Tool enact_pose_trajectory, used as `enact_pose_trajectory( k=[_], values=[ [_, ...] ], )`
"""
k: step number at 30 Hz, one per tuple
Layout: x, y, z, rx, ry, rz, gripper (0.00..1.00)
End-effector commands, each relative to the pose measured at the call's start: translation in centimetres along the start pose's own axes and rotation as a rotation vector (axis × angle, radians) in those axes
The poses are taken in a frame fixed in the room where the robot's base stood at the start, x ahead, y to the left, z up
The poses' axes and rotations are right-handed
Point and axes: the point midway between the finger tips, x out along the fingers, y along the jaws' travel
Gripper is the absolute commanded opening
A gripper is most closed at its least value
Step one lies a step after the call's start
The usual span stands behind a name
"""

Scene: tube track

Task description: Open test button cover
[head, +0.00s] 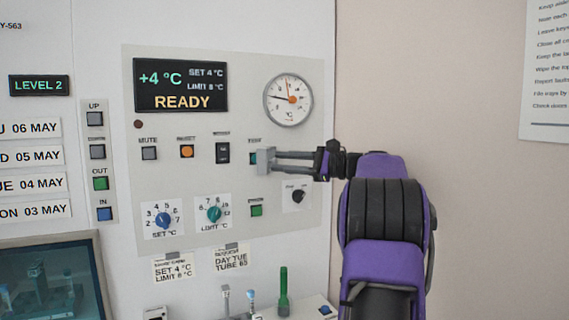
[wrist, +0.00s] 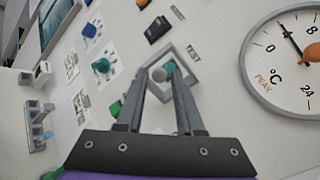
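The test button (wrist: 172,66) is teal and sits inside a square grey frame (wrist: 190,54) on the panel. In the head view its teal edge (head: 252,158) shows beside my gripper, under the TEST label (head: 254,140).
A dial gauge (head: 288,100) is above the gripper and a display (head: 181,85) at upper left. A black switch (head: 223,153) is just left of the test button. A small black knob (head: 298,196), a green button (head: 256,210) and two teal-blue dials lie below.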

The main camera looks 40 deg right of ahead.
Motion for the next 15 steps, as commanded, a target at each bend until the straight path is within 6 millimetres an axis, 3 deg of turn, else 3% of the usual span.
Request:
enact_pose_trajectory(
  k=[3, 15],
  values=[
    [0.01, 0.02, -0.01, 0.000, 0.000, 0.001, 0.54],
    [-0.01, -0.69, 0.66, -0.001, 0.000, 0.001, 0.54]
  ],
)
